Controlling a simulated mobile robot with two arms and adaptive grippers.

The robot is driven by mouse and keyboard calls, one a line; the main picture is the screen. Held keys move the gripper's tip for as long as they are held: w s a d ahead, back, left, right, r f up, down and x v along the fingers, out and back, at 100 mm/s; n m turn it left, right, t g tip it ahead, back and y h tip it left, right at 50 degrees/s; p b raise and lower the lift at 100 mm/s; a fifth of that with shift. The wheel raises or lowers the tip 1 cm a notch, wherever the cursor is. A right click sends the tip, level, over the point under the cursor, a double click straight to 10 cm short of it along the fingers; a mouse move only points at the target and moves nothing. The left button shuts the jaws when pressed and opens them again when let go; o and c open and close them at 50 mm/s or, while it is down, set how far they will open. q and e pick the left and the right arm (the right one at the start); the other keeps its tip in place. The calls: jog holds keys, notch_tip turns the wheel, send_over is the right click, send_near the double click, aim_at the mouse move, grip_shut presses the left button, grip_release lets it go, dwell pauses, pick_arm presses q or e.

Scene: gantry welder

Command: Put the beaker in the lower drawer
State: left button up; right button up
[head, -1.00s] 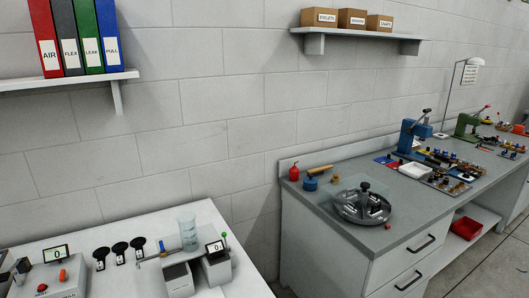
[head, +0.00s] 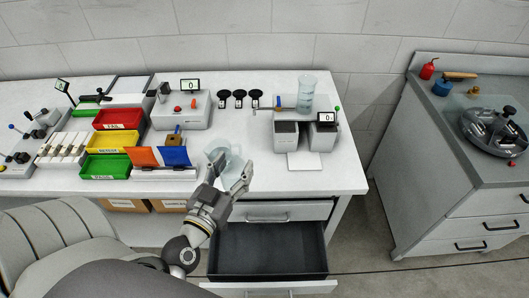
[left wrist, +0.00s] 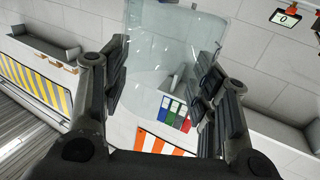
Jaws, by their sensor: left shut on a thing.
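The clear glass beaker (head: 217,150) is in my left gripper (head: 230,182), over the front of the white bench in the head view. In the left wrist view the beaker (left wrist: 165,50) stands between the two fingers of my left gripper (left wrist: 158,95), which is shut on it. The lower drawer (head: 268,282) is pulled out below the bench front, and its dark inside looks empty where I see it. My left gripper is above and behind the drawer's opening in the picture. The upper drawer (head: 290,211) is shut. My right gripper is not in view.
Red, yellow and green bins (head: 108,165) and blue and orange flags (head: 174,157) stand left of the gripper. A tester (head: 285,140) with a glass cylinder (head: 307,90) stands at the bench's right. Another grey bench (head: 430,110) is farther right, across a floor gap.

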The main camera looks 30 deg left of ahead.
pick_arm(q)
jog(key=shift+a, duration=0.45)
jog(key=shift+d, duration=0.1)
jog(key=w+f, duration=0.3)
jog(key=w, duration=0.1)
jog(key=w+a+f+b, duration=0.1)
jog(key=w+f, duration=0.2)
jog(key=w, duration=0.1)
jog(key=w+a+f, duration=0.1)
jog(key=w+f, duration=0.2)
jog(key=w, duration=0.2)
jog(key=shift+w+a+f, duration=0.1)
jog(key=shift+a+f, duration=0.05)
jog(key=shift+a, duration=0.05)
jog(key=shift+w+f+b, duration=0.2)
jog(key=shift+f+b, duration=0.3)
jog(key=shift+f, duration=0.1)
jog(key=shift+w+f+b, duration=0.15)
jog(key=shift+f+b, duration=0.3)
jog(key=shift+f, duration=0.65)
